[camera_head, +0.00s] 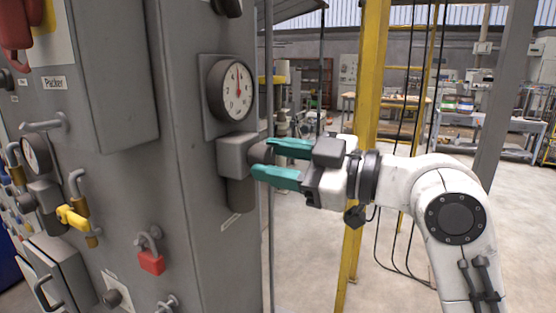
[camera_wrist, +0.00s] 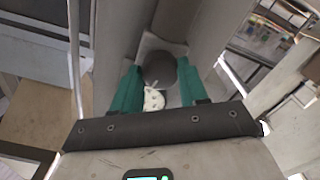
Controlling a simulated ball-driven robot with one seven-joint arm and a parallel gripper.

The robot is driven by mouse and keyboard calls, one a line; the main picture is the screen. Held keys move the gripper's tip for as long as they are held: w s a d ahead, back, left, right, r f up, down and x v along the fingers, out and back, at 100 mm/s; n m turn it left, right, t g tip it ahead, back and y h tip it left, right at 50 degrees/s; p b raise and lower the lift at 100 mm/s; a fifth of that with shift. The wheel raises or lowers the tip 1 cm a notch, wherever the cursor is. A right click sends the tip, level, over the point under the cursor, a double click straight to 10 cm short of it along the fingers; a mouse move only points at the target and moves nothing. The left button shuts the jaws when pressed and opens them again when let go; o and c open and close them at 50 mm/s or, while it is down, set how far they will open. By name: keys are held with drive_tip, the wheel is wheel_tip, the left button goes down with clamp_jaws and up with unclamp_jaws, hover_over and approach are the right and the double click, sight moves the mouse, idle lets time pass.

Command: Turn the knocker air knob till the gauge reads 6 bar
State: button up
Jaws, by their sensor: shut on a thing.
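The gauge (camera_head: 230,90) is a round white dial in a dark rim on a grey plate, on the side of the grey cabinet. In the head view its red needle points roughly straight up; the numbers are too small to read surely. Below it is a grey regulator body (camera_head: 236,155) with a dark round knob (camera_head: 259,154) facing right. My gripper (camera_head: 262,162) has teal fingers shut on the knob, one above and one below. In the wrist view the dark knob (camera_wrist: 160,68) sits between the fingertips, and part of the gauge face (camera_wrist: 153,99) shows below it.
The cabinet front at left carries a red padlock (camera_head: 151,262), a yellow valve handle (camera_head: 72,217) and another gauge (camera_head: 36,153). A yellow post (camera_head: 364,130) stands behind my arm. Open floor lies to the right, with workbenches farther back.

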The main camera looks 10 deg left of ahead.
drive_tip(key=c, duration=0.4)
drive_tip(key=shift+c, duration=0.2)
drive_tip(key=shift+m, duration=0.4)
drive_tip(key=m+p, duration=0.2)
drive_tip(key=m, duration=0.1)
drive_tip(key=shift+m+p, duration=0.65)
drive_tip(key=shift+m, duration=0.35)
drive_tip(key=o, duration=1.1)
drive_tip(key=shift+c, duration=0.2)
drive_tip(key=shift+d, duration=0.1)
